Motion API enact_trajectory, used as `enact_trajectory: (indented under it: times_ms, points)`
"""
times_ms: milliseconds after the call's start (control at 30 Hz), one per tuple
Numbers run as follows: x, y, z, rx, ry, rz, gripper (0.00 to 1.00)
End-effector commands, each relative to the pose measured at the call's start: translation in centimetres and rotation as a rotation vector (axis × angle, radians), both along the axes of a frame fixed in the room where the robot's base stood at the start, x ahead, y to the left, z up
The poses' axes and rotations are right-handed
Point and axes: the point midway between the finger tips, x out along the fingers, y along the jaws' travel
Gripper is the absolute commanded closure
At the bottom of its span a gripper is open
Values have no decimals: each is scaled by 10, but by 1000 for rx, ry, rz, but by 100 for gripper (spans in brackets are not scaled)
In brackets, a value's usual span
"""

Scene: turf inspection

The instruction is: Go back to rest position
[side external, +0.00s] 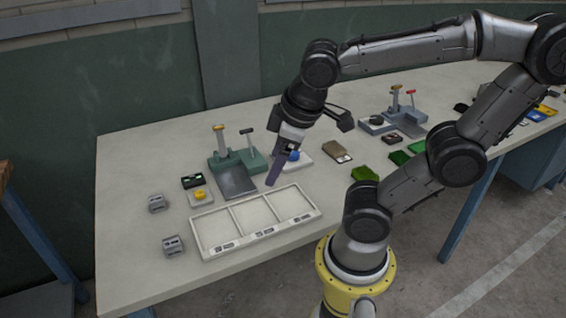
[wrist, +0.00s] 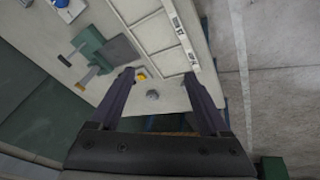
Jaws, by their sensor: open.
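My gripper (side external: 275,172) hangs above the table (side external: 130,215), just behind the white three-compartment tray (side external: 256,199), in the side view. One dark finger shows clearly there. In the wrist view my gripper (wrist: 159,77) has its two fingers wide apart, with nothing held between them. Between and beyond the fingertips lie a yellow round piece (wrist: 141,75) and a small grey block (wrist: 152,95) on the table. My arm arches over the right side of the table in the side view.
A green fixture with upright handles (side external: 238,160) stands behind the tray. A blue round piece (side external: 294,156) is close to my gripper. Two grey blocks (side external: 157,203) (side external: 173,246) lie left. Green pieces (side external: 364,174) and a second fixture (side external: 400,122) lie right. The tray compartments look empty.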

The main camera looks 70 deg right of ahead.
Motion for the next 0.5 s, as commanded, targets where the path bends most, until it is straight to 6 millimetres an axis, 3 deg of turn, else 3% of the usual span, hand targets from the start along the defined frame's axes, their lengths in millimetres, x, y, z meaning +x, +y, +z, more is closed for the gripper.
enact_trajectory:
  times_ms: [200, 500]
  points:
    - [-20, 18, 10, 194, -134, -148, 20]
    - [-21, 20, 10, 210, -138, -157, 20]
